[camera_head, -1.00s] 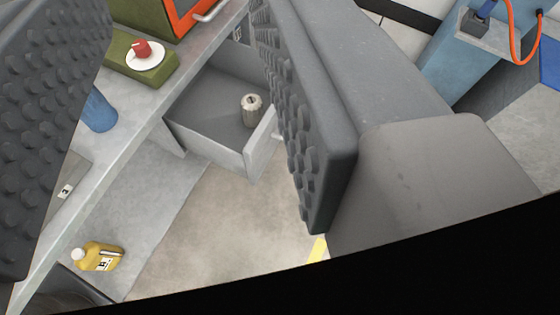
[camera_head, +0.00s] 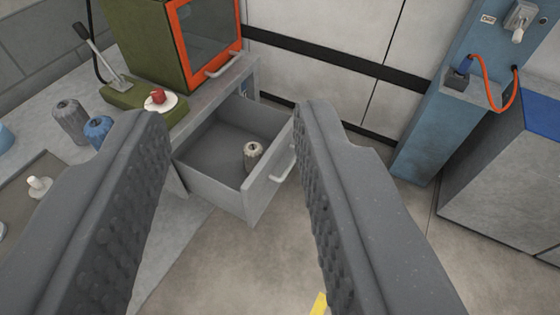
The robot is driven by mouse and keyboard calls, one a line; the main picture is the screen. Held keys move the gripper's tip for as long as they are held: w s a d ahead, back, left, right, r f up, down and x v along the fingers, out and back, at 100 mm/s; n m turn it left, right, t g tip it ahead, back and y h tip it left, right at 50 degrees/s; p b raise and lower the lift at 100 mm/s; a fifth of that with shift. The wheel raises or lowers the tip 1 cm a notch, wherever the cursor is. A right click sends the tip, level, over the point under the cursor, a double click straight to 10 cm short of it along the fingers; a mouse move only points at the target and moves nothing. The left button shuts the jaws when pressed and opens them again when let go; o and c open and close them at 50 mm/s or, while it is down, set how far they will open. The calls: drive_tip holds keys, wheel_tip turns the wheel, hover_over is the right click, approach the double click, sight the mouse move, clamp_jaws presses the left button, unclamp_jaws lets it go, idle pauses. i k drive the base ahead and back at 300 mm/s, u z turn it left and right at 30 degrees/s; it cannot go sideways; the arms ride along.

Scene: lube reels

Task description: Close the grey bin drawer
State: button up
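The grey bin drawer (camera_head: 222,196) stands pulled out from under the grey workbench (camera_head: 215,96), in the middle of the view. Its front panel faces right and carries a pale handle (camera_head: 283,163). A small ribbed metal cylinder (camera_head: 252,156) stands inside the drawer. My gripper (camera_head: 232,130) is open and empty, its two dark studded fingers wide apart. In the picture the drawer lies between the fingers, and the right finger overlaps the edge of the drawer front. I cannot tell how far the fingertips are from the drawer, and no contact is clear.
On the bench are a green cabinet with an orange-framed door (camera_head: 207,38), a green base with a red knob (camera_head: 157,97), and grey and blue (camera_head: 97,130) cylinders. A blue post (camera_head: 450,100) with an orange hose and a grey cabinet (camera_head: 505,180) stand right. Floor before the drawer is clear.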

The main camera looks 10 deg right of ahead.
sight(209, 163)
drive_tip(key=z, duration=0.05)
drive_tip(key=i, duration=0.45)
drive_tip(key=z, duration=0.7)
drive_tip(key=k, duration=1.2)
drive_tip(key=u, duration=0.8)
drive_tip(key=i, duration=1.1)
drive_tip(key=z, duration=0.05)
